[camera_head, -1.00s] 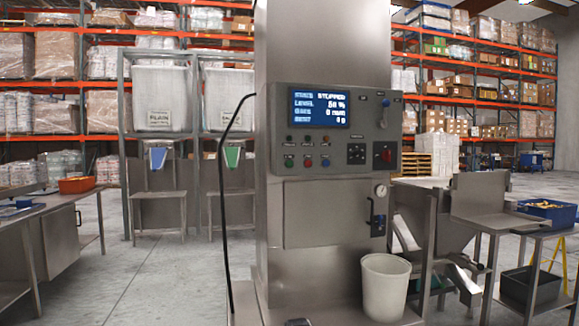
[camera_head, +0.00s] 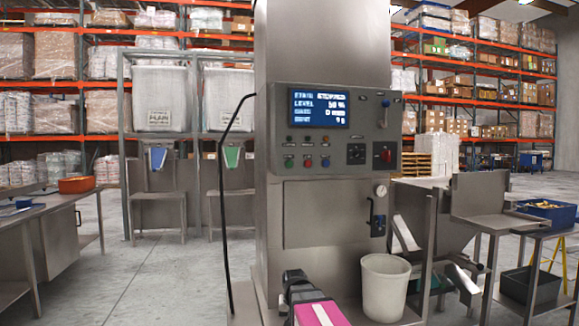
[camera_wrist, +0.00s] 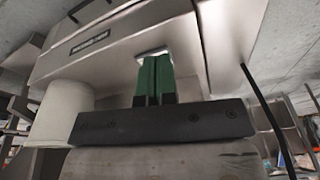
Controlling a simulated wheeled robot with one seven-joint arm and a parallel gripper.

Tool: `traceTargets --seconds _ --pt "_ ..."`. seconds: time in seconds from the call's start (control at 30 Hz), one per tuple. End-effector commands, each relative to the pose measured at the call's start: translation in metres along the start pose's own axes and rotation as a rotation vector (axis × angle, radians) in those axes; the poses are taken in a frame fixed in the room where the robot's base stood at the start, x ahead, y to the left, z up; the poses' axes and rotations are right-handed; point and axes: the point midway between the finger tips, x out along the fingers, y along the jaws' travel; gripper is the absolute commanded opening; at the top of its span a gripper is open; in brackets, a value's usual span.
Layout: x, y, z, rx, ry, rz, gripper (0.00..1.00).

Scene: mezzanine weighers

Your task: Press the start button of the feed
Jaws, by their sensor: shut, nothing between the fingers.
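The feed's control panel (camera_head: 335,128) is on the front of a tall steel machine. It carries a lit blue screen (camera_head: 318,109) with partly blurred text. A red switch (camera_head: 386,156) sits at the right. My gripper (camera_head: 292,278) is low in front of the machine, well below the panel and apart from it. In the wrist view its green fingers (camera_wrist: 154,80) are together and empty. The buttons' labels are too small to read.
A white bin (camera_head: 385,288) stands at the machine's base, right of my gripper. A black cable (camera_head: 222,200) hangs at the machine's left. A steel chute and side table (camera_head: 490,205) are at the right. Open floor (camera_head: 160,275) lies left.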

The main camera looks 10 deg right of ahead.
Motion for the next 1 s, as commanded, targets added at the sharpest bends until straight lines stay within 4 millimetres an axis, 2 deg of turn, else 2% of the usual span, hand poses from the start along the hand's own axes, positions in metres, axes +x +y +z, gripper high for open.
traceTargets --seconds 0.03,0.4,0.77,1.0 --pt "-0.011 -0.001 -0.016 0.015 0.020 -0.003 0.00" --pt "-0.096 -0.005 -0.097 0.131 0.142 -0.030 0.00" --pt "-0.194 -0.007 -0.163 0.241 0.260 -0.066 0.00" --pt "-0.267 -0.006 -0.200 0.314 0.336 -0.097 0.00"
